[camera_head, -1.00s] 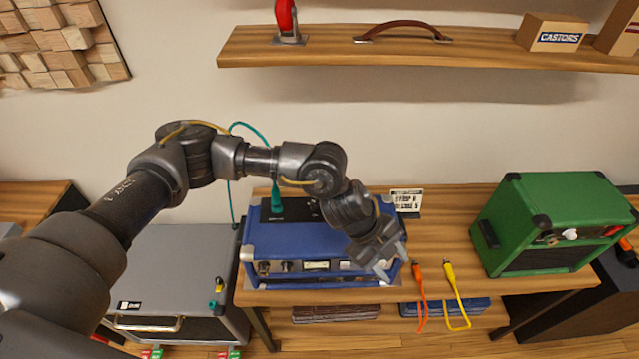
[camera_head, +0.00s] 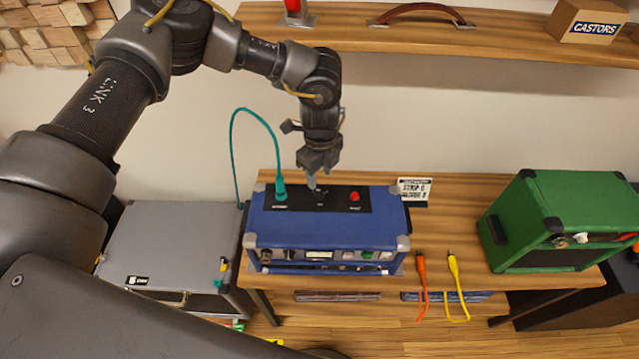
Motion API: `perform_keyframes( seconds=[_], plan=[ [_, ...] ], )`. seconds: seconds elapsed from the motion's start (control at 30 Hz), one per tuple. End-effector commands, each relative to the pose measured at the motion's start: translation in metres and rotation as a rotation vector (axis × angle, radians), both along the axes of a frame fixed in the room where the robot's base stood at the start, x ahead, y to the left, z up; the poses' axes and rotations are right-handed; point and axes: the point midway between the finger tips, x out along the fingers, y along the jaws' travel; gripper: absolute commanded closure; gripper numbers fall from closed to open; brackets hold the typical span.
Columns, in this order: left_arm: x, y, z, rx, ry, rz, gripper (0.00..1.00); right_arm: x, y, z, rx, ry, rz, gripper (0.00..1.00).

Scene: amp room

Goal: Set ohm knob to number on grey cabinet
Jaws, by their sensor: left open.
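The blue amp (camera_head: 330,222) stands on the wooden table, with a black panel on top holding a red button and a plugged-in teal cable. My left gripper (camera_head: 313,184) points down at the middle of this panel, its fingers open. Whether they touch anything there I cannot tell. The ohm knob is not clearly seen; the fingers cover the middle of the panel. The front of the amp has small knobs, a meter and switches. The grey cabinet (camera_head: 165,243) stands at the left, partly behind my arm, with a small label too small to read. My right gripper is not in view.
Orange (camera_head: 422,283) and yellow (camera_head: 455,283) cables hang over the table's front edge. A green amp (camera_head: 555,218) stands at the right. A shelf runs above.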

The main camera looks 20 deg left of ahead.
Motion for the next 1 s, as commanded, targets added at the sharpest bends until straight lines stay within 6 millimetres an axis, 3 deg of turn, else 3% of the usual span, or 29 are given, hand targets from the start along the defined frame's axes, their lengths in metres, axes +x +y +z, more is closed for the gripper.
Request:
perform_keyframes(
  seconds=[0.1,0.33,0.77,1.0],
  plan=[
    [-0.001,0.001,-0.019,0.001,0.003,0.002,0.55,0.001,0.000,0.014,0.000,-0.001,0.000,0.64],
    [-0.001,0.002,-0.052,0.001,0.002,0.002,0.55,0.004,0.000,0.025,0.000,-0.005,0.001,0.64],
    [0.000,0.002,-0.064,0.000,-0.001,0.002,0.55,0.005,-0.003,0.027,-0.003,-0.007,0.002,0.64],
    [0.000,0.002,-0.063,0.000,-0.001,0.001,0.87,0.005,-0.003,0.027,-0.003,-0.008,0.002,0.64]
  ],
)
